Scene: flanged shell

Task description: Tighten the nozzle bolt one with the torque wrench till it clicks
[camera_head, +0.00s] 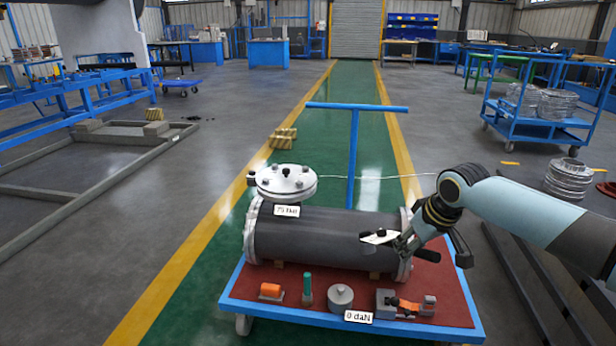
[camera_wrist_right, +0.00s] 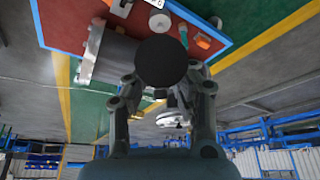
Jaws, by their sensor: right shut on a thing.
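The dark grey shell (camera_head: 320,236) lies on a cart with pale flanges at both ends. Its nozzle cover (camera_head: 286,181), a pale bolted disc, faces up at the left end. A black piece stands on the cover and another is at its left edge; which bolt is number one I cannot tell. My right gripper (camera_head: 402,243) is in front of the shell's right end, away from the nozzle. In the right wrist view it (camera_wrist_right: 162,90) is shut on a dark round-ended thing (camera_wrist_right: 162,60); whether this is the torque wrench I cannot tell. My left gripper is not in view.
The cart's red mat (camera_head: 250,290) carries an orange block (camera_head: 271,291), a green-handled tool (camera_head: 307,289), a grey cylinder (camera_head: 340,297) and a grey-orange device (camera_head: 405,304). A "0 daN" label (camera_head: 358,316) shows there. The blue push handle (camera_head: 354,150) rises behind the shell.

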